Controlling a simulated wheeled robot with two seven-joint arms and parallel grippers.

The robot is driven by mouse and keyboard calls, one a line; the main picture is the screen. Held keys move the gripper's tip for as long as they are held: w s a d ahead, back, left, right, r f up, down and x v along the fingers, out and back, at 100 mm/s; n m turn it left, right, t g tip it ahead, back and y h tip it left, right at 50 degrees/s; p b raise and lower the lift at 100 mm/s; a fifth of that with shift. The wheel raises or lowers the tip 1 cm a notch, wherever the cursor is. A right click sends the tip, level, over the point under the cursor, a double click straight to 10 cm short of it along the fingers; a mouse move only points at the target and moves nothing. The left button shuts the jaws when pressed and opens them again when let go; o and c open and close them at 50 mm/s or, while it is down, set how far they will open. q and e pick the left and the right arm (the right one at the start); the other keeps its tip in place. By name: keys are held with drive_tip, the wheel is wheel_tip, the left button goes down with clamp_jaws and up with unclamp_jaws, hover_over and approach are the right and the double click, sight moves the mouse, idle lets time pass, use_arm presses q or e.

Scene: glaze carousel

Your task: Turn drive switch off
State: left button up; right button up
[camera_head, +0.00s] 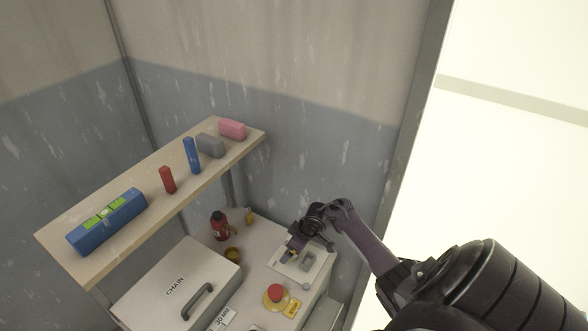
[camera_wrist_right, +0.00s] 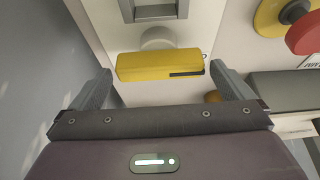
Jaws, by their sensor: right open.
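The drive switch is a yellow bar handle (camera_wrist_right: 160,65) with a black mark near its right end, on a pale round boss (camera_wrist_right: 170,38). It lies crosswise in the right wrist view, on a light plate (camera_head: 283,268). My right gripper (camera_wrist_right: 163,71) is open, with one finger on each side of the handle's ends and a visible gap at each side. In the head view my right gripper (camera_head: 298,243) is over the plate and mostly hides the switch. My left gripper is in neither view.
A red stop button (camera_head: 276,293) on a yellow base sits close by; it also shows in the wrist view (camera_wrist_right: 306,33). A grey bracket (camera_head: 307,260) stands beside the switch. A CHAIN box (camera_head: 170,270) and a loaded shelf (camera_head: 120,231) are to the left.

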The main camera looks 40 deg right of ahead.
drive_tip(key=v, duration=0.7)
drive_tip(key=shift+r, duration=0.15)
drive_tip(key=shift+s+d, duration=0.1)
drive_tip(key=shift+s, duration=0.1)
